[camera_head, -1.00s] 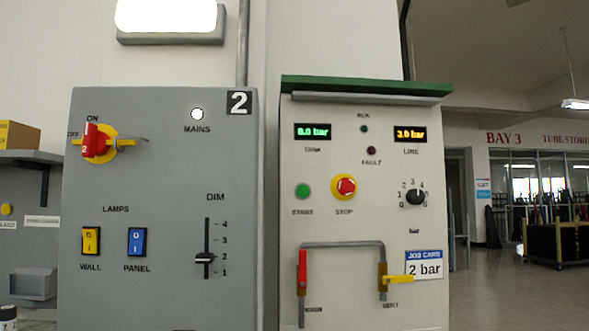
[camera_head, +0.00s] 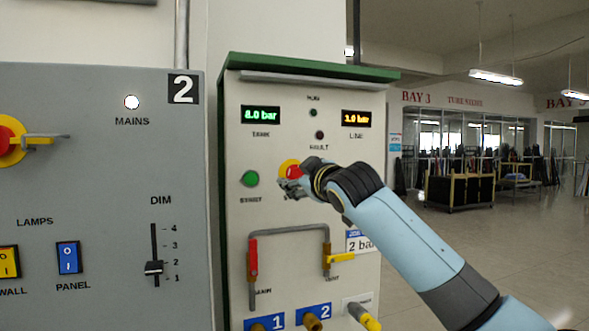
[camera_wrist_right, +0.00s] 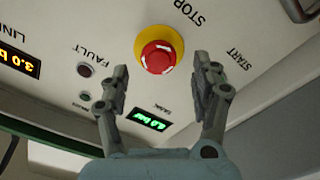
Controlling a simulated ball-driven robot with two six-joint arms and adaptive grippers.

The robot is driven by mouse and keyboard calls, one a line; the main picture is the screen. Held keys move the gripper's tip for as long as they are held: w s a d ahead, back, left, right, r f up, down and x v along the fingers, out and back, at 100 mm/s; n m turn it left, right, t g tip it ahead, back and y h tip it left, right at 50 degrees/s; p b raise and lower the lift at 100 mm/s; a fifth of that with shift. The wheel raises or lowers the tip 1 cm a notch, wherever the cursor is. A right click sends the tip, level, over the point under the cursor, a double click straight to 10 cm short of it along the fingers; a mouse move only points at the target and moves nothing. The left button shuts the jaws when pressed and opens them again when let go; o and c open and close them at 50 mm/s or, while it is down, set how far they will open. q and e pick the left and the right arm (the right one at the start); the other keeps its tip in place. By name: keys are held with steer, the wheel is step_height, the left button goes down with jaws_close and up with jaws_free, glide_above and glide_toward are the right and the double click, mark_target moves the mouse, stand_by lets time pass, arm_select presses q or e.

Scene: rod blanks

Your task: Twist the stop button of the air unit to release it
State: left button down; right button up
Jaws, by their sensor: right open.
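The stop button (camera_head: 293,171) is a red mushroom head on a yellow ring, on the front of the pale air unit (camera_head: 237,213). My right gripper (camera_head: 291,187) is at the button's lower edge in the head view and partly covers it. In the right wrist view the red stop button (camera_wrist_right: 158,57) lies just beyond the two fingertips, roughly between them. The right gripper (camera_wrist_right: 161,82) is open and empty, and I see no clear contact with the button. My left gripper is not in view.
The green start button (camera_head: 250,178) is left of the stop button. Below are a pipe with a red-handled valve (camera_head: 253,258) and a yellow-handled valve (camera_head: 338,259). The pressure dial is hidden behind my right arm. A grey panel (camera_head: 100,190) stands to the left.

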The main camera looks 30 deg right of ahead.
mark_target(296, 174)
steer(key=shift+x, duration=1.2)
steer(key=shift+w+d, duration=0.15)
steer(key=shift+w, duration=0.35)
steer(key=c, duration=1.2)
